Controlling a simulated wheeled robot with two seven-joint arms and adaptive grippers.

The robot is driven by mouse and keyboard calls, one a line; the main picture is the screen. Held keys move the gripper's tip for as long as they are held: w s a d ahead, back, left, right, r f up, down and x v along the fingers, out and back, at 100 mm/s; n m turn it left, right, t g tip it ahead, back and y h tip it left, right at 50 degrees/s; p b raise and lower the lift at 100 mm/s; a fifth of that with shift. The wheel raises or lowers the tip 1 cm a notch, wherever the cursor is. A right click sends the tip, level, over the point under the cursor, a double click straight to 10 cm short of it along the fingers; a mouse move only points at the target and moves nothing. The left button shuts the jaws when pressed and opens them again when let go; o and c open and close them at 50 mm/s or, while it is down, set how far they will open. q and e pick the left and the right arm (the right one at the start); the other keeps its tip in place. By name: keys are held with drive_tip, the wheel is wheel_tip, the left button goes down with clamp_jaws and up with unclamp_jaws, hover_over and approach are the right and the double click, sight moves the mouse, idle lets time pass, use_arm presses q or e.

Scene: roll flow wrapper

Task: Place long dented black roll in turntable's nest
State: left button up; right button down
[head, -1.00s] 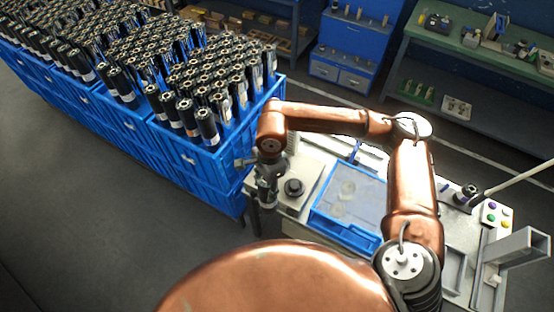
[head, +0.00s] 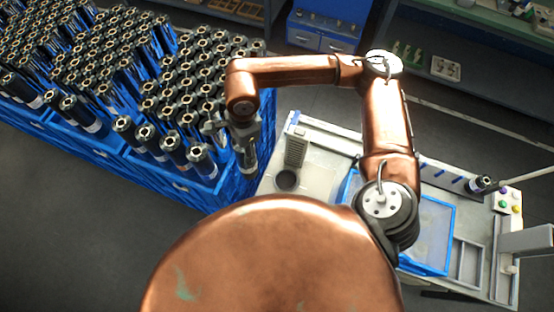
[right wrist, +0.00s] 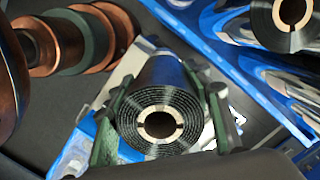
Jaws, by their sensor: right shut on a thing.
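A black roll (right wrist: 158,92) with a tan core shows end-on in the right wrist view. My right gripper (right wrist: 163,125) is shut on it, with a finger on either side. In the head view my right gripper (head: 246,150) hangs beside the right edge of the filled blue crates, and the held roll is hard to make out there. No dent can be told on it. A dark round socket (head: 287,180) sits on the grey worktable (head: 320,160), right of and below the gripper; I cannot tell whether it is the turntable's nest. My left gripper is out of view.
Blue crates (head: 180,185) packed with upright black rolls fill the left. A blue-framed tray (head: 430,235) lies on the worktable. Another black roll-like part (head: 481,184) sits at the table's right, near a pale rod and coloured buttons (head: 509,202). My copper arm covers part of the table.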

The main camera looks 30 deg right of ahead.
drive_tip(key=s+d+f+p, duration=0.35)
drive_tip(key=s+d, duration=0.35)
drive_tip(key=d, duration=0.3)
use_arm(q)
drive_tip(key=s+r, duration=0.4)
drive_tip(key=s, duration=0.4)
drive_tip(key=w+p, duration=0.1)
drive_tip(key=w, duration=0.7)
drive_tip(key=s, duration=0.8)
use_arm(e)
wheel_tip(320, 180, down, 9)
drive_tip(key=d, duration=0.3)
drive_tip(key=shift+w, duration=0.45)
drive_tip(key=c, duration=1.4)
unclamp_jaws()
drive_tip(key=shift+w, duration=0.15)
drive_tip(key=o, duration=0.4)
drive_tip(key=shift+s+r, duration=0.2)
drive_tip(key=shift+s, duration=0.15)
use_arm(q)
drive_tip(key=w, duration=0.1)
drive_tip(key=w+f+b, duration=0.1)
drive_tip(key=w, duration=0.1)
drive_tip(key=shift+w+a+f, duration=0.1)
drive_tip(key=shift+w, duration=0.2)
use_arm(e)
drive_tip(key=r, duration=0.4)
drive_tip(key=d+r, duration=0.1)
drive_tip(key=r, duration=0.7)
drive_tip(key=shift+w+d, duration=0.2)
